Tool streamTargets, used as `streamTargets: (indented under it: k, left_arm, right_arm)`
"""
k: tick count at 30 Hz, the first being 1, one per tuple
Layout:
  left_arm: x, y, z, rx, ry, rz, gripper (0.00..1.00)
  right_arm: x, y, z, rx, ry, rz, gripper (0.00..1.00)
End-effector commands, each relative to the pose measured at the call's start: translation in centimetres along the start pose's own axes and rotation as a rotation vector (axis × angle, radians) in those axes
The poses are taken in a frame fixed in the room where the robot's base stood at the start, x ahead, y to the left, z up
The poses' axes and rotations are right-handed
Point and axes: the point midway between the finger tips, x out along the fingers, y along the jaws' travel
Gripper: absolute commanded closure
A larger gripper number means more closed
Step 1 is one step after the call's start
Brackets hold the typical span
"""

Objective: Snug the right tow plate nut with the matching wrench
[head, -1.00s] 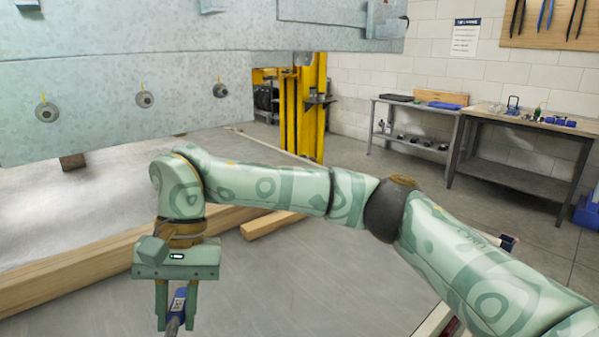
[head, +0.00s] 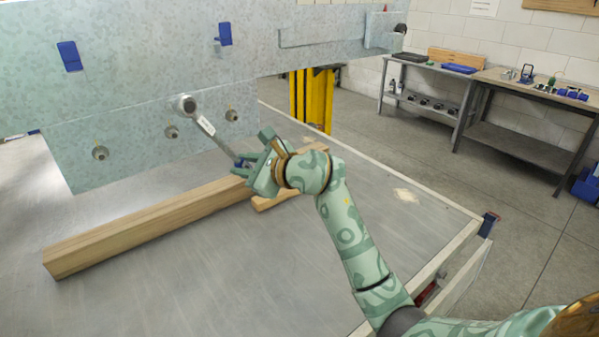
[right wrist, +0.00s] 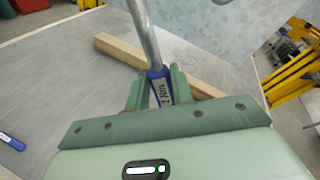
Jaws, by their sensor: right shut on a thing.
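My right gripper (head: 243,165) is shut on the blue handle of a torque wrench (head: 206,126). The right wrist view shows its blue labelled handle (right wrist: 158,84) between the fingers and its steel shaft running up out of frame. The wrench slants up and left, and its round head (head: 186,105) appears just above the tow plate's middle nut (head: 171,131). I cannot tell whether it touches the plate. The tow plate (head: 130,160) also carries a left nut (head: 100,153) and a right nut (head: 232,115), with the shaft passing left of the right nut. My left gripper is out of view.
Timber beams (head: 150,225) lie on the grey deck below the plate. Blue clips (head: 69,56) sit on the panel above. A yellow post (head: 312,98) and workbenches (head: 530,85) stand behind. A blue-handled object (right wrist: 12,141) lies on the deck. The deck's front is clear.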

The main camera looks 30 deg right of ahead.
Motion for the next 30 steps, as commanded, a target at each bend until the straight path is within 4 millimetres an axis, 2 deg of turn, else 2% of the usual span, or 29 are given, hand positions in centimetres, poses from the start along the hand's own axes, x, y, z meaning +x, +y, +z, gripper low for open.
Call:
streamTargets:
  k: [1,5,15,21,24,30]
  left_arm:
    - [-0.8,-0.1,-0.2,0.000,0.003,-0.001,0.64]
    - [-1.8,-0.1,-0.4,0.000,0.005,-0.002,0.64]
    - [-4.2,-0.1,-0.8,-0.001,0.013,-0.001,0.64]
    - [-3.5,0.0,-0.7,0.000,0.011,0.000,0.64]
    - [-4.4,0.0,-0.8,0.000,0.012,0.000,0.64]
    - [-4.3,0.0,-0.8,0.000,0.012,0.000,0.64]
  right_arm:
    - [-0.4,-0.5,-0.6,0.017,0.000,-0.034,1.00]
    - [-1.6,-1.7,-3.5,0.022,0.018,-0.133,1.00]
    - [-4.9,-3.2,-10.3,0.059,0.044,-0.344,1.00]
    - [-5.6,-3.2,-12.0,0.061,0.046,-0.388,1.00]
    - [-5.7,-3.4,-11.7,0.060,0.047,-0.387,1.00]
    - [-5.6,-3.2,-11.8,0.061,0.046,-0.386,1.00]
